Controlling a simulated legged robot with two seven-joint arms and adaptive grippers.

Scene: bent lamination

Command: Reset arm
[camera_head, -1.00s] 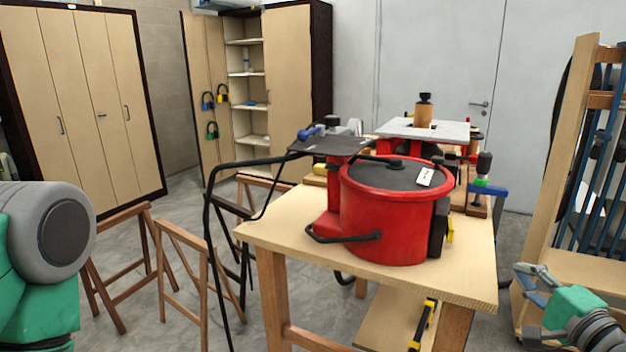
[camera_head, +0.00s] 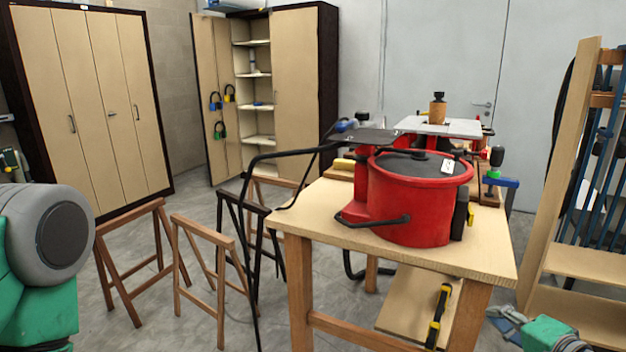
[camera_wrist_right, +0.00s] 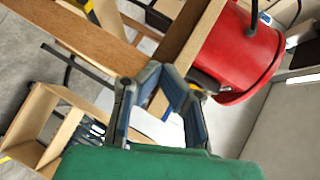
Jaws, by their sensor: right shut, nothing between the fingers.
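My right gripper (camera_head: 500,318) is at the lower right of the head view, low in front of the wooden workbench's right side and partly cut off by the bottom edge. In the right wrist view its fingers (camera_wrist_right: 158,72) come together at the tips, shut with nothing held. The left arm shows only as a grey joint and green link at the left edge of the head view; its gripper is out of view.
A wooden workbench (camera_head: 330,208) carries a red vacuum-like drum (camera_head: 410,205) and a machine with a grey table top (camera_head: 455,128). Wooden trestles (camera_head: 205,235) stand left of it. A wooden rack (camera_head: 560,190) is at right. Tall cabinets (camera_head: 90,100) stand behind.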

